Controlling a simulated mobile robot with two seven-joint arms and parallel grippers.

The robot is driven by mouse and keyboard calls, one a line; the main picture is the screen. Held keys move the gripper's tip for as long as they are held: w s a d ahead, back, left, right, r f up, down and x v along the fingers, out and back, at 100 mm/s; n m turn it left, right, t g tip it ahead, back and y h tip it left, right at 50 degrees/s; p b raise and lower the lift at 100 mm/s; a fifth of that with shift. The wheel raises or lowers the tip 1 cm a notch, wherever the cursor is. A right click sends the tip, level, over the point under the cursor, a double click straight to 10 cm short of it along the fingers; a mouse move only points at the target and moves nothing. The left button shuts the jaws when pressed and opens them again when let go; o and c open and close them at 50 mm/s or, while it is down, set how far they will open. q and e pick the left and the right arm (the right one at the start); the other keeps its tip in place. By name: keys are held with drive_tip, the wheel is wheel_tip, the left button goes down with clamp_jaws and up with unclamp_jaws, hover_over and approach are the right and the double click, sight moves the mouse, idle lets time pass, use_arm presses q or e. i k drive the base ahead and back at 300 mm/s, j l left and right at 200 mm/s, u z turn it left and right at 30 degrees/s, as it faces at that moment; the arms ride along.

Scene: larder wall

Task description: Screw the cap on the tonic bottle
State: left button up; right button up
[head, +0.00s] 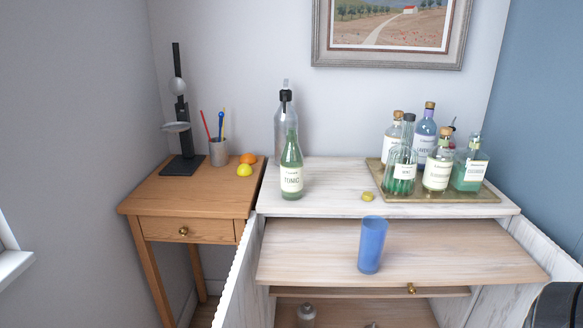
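The green tonic bottle (291,180) stands upright on the left part of the white cabinet top (335,190). Its label faces me. Its narrow neck overlaps the clear siphon behind it, and I see no cap on its mouth. A small yellow-gold cap (368,197) lies on the cabinet top to the right of the bottle, near the front edge and apart from it. Neither of my grippers is in view. A dark rounded shape at the lower right corner may be part of my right arm.
A tray (450,195) crowded with several bottles stands at the back right. A clear siphon (280,133) stands behind the tonic bottle. A blue tumbler (372,245) stands on the lower pull-out shelf (310,255). A wooden side table (200,193) stands left. Cabinet doors are open.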

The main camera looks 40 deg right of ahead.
sight(292, 163)
drive_tip(key=z, duration=1.7)
drive_tip(key=u, duration=1.5)
drive_tip(key=k+l, duration=0.1)
drive_tip(key=l, duration=0.35)
drive_tip(key=k+l, duration=0.1)
drive_tip(key=l, duration=0.85)
drive_tip(key=k, duration=0.05)
